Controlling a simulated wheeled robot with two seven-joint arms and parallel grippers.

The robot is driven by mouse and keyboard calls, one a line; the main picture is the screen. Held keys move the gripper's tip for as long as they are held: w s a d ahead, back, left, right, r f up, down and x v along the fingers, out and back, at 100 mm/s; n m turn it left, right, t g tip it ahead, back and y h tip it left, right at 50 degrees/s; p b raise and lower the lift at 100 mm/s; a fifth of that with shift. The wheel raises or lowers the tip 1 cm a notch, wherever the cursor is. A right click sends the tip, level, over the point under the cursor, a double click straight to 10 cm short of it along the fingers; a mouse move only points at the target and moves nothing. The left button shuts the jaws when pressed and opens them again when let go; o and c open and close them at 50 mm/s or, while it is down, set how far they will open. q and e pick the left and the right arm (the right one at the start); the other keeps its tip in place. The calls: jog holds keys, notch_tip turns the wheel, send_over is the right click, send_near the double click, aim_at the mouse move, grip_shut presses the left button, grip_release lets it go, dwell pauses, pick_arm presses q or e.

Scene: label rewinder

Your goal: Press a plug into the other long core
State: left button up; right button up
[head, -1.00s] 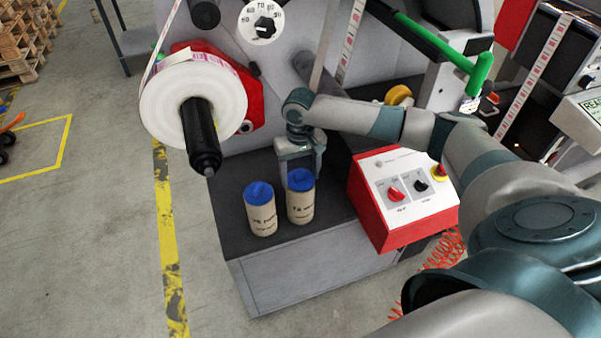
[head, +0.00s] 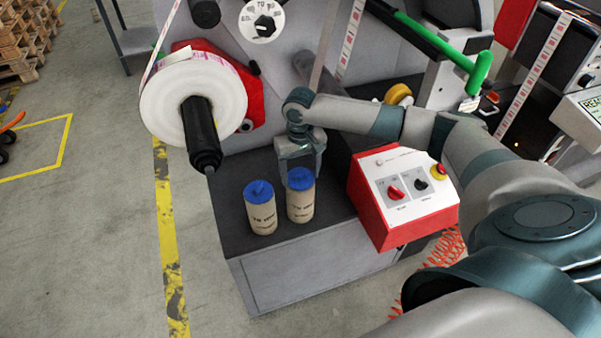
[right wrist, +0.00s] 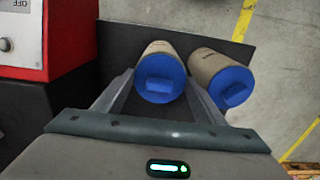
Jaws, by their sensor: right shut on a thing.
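Two upright tan cardboard cores stand side by side on the dark bench top, each with a blue plug in its top end. The right core (head: 300,207) has its plug (head: 300,180) between the fingers of my right gripper (head: 302,165). In the right wrist view this plug (right wrist: 160,80) sits between the two fingers (right wrist: 160,97), and the gripper is shut on it. The left core (head: 262,217) and its plug (head: 258,191) stand just beside, clear of the gripper; this plug also shows in the right wrist view (right wrist: 232,88). My left gripper is out of view.
A red and white control box (head: 403,197) stands right of the cores. A label roll (head: 165,115) on a black spindle (head: 204,150) hangs to the upper left. The dark bench top (head: 235,235) is bare at its front left.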

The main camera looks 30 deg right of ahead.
jog(key=shift+s+a+f, duration=0.1)
jog(key=shift+s+f, duration=0.2)
jog(key=shift+f, duration=0.1)
jog(key=o, duration=1.1)
jog(key=shift+r, duration=0.15)
jog(key=shift+w+r, duration=0.2)
jog(key=shift+r, duration=0.3)
notch_tip(320, 180, up, 17)
jog(key=b, duration=0.4)
jog(key=shift+a+f, duration=0.1)
